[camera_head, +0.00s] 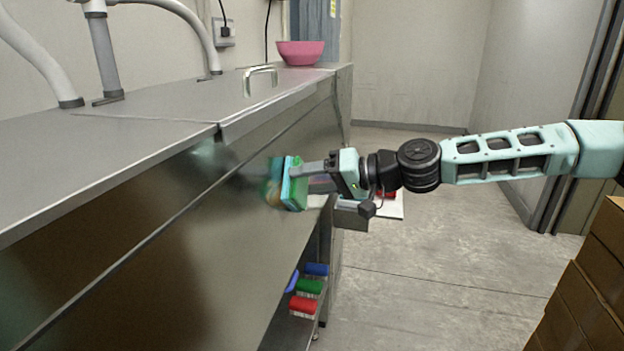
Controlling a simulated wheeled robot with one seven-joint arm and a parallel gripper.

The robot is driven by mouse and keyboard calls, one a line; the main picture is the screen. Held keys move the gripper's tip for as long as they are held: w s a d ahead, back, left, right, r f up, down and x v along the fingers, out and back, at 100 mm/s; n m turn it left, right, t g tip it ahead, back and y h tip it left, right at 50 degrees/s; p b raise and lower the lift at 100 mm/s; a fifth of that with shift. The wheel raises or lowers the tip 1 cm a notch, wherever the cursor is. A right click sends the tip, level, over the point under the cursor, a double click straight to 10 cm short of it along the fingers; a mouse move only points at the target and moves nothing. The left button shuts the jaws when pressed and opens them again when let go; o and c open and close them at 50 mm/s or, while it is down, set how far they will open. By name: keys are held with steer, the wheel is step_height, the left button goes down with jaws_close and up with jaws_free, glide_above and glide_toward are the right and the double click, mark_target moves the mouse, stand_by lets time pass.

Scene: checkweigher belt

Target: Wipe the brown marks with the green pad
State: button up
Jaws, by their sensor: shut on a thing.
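My gripper (303,186) reaches in from the right and is shut on the green pad (293,184). The pad is upright, its face turned to the steel front panel (215,240) under the counter. It is at or very close to the panel; I cannot tell if it touches. A blurred brownish and green patch (270,190) shows on the panel just left of the pad. I cannot tell how much of it is brown mark and how much is reflection. The pad may hide part of it. A broad brown tint lower left on the panel looks like a reflection.
The steel counter (150,110) has a raised front edge, a metal handle (260,78) and a pink bowl (300,52) at its far end. Brushes in red (303,304), green and blue lie on a low shelf. Cardboard boxes (585,290) stand lower right. The floor between is mostly clear.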

mark_target(295, 193)
steer(key=shift+s+a+b, duration=0.1)
steer(key=shift+s+a, duration=0.2)
steer(key=shift+s, duration=0.45)
steer(key=shift+s+a+b, duration=0.15)
steer(key=shift+s+a, duration=0.2)
steer(key=shift+s, duration=0.45)
steer(key=shift+s+a+b, duration=0.1)
steer(key=shift+s+a, duration=0.2)
steer(key=shift+s, duration=0.45)
steer(key=shift+s+a, duration=0.25)
steer(key=shift+s, duration=0.6)
steer(key=shift+s+a, duration=0.3)
steer(key=shift+s, duration=0.55)
steer(key=shift+s+a, duration=0.25)
steer(key=shift+s, duration=0.6)
steer(key=shift+d, duration=0.1)
steer(key=shift+p+v, duration=1.4)
steer(key=shift+v, duration=1.55)
steer(key=shift+d, duration=0.1)
steer(key=p+v, duration=0.1)
steer(key=v, duration=0.2)
